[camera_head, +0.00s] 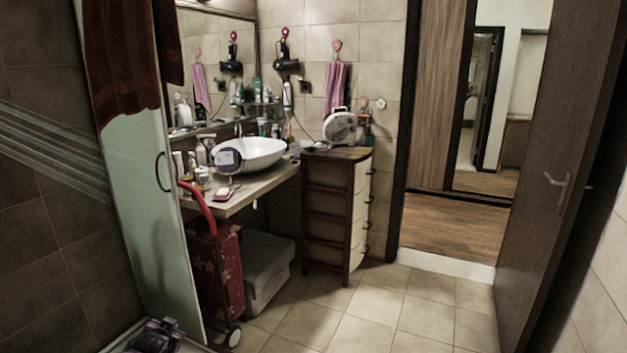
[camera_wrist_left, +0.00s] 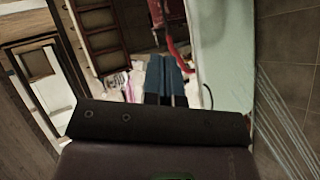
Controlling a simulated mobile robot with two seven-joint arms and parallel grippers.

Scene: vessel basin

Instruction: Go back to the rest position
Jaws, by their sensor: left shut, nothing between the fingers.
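My left gripper (camera_wrist_left: 166,64) shows in the left wrist view as two blue fingers side by side, pressed together with nothing between them. Its dark wrist housing fills the lower part of that view. The fingers appear in free air, with the room behind them strongly tilted.
A white basin (camera_head: 250,155) stands on a cluttered counter (camera_head: 243,199). A wooden drawer unit (camera_head: 329,220), a red trolley (camera_head: 214,270) and a grey box (camera_head: 266,277) stand below or beside it. A glass panel (camera_head: 150,220) is at left. The tiled floor (camera_head: 385,305) is clear toward the open door (camera_head: 545,200).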

